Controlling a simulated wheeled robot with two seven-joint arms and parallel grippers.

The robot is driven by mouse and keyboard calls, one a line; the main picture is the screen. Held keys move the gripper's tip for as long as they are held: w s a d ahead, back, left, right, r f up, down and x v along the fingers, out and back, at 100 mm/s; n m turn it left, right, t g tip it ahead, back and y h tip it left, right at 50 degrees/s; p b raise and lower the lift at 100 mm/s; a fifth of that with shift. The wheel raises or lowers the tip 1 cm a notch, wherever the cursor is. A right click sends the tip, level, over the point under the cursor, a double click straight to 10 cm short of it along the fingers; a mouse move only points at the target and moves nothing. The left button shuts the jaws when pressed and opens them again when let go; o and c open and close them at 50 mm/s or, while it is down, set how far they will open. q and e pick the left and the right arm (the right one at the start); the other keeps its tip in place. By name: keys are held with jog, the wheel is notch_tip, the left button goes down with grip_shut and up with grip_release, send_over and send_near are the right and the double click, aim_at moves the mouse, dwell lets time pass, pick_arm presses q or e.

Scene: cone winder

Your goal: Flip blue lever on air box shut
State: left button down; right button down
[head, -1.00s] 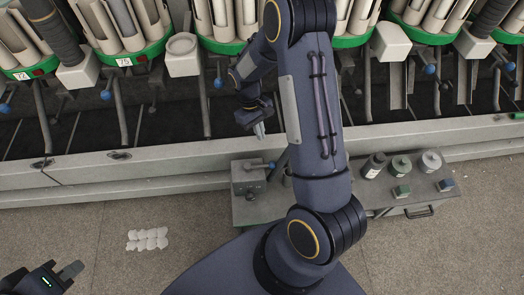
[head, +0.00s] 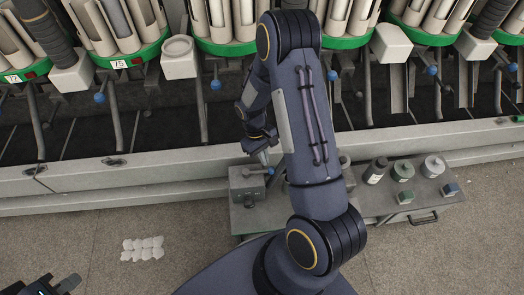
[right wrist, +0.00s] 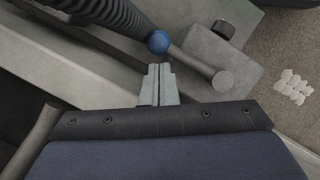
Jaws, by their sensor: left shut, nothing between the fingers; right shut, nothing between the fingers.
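The air box (head: 246,187) is a small grey box at the left end of the low grey cabinet in the head view. It also shows in the right wrist view (right wrist: 206,50). Its lever is a grey rod ending in a blue ball (right wrist: 158,42); the rod runs from a round grey end on the box. My right gripper (head: 264,160) is shut and empty, pointing down over the lever end. In the right wrist view its fingertips (right wrist: 158,68) are just short of the blue ball; contact cannot be told. My left gripper (head: 68,284) is at the bottom left, shut and empty, far from the box.
The cabinet top (head: 375,205) holds a dark bottle (head: 376,170) and several small containers at the right. The machine's long grey rail (head: 110,178) runs behind the box. White pieces (head: 142,248) lie on the floor. A dark ribbed hose (right wrist: 110,18) passes close by in the wrist view.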

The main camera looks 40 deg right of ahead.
jog(key=shift+s+f, duration=0.1)
jog(key=shift+f, duration=0.15)
